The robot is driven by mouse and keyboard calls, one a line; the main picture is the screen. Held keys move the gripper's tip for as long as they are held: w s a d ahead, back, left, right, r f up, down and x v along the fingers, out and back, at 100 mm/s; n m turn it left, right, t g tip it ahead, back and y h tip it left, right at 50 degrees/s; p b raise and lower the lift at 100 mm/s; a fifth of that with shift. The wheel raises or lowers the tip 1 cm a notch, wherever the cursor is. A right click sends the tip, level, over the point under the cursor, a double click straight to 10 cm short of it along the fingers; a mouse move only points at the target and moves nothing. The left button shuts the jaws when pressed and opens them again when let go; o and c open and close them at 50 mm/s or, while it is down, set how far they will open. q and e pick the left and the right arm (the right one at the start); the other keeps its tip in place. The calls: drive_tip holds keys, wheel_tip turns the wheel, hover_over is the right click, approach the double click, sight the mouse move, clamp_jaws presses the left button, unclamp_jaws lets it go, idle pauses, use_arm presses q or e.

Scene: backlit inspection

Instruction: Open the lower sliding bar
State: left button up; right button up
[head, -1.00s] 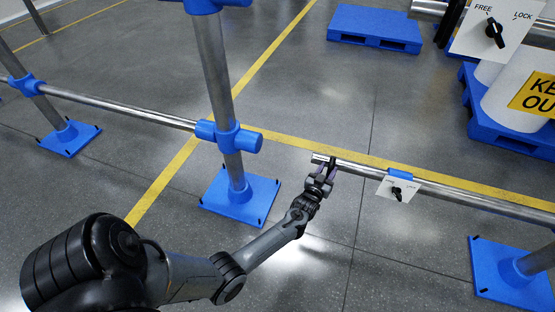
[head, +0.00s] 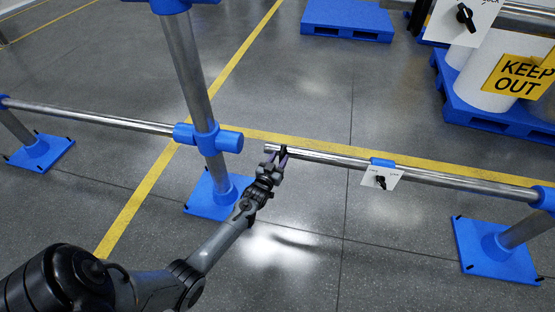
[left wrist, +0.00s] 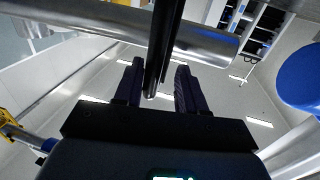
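The lower sliding bar (head: 320,158) is a silver tube running from near the blue post collar (head: 215,140) to the right. Its left end stands a short gap from the collar. A white plate with a black knob (head: 380,181) hangs on a blue sleeve around it. My left gripper (head: 277,159) is at the bar's left end. In the left wrist view the bar (left wrist: 205,42) crosses above the fingers, and a dark handle (left wrist: 160,60) lies between my left gripper's fingertips (left wrist: 160,72), with narrow gaps on both sides. My right gripper is out of view.
The tall post (head: 188,75) on its blue base stands just left. Another blue base (head: 490,252) stands at the right. A second FREE/LOCK plate (head: 462,18) is at top right. A blue pallet with a KEEP OUT sign (head: 522,82) stands behind. The front floor is clear.

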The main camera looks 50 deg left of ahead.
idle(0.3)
use_arm(q)
drive_tip(key=p+v, duration=0.8)
drive_tip(key=v, duration=0.4)
drive_tip(key=shift+s+p, duration=0.2)
drive_tip(key=shift+p, duration=0.15)
idle(0.6)
drive_tip(key=shift+d+r, duration=0.1)
idle(0.4)
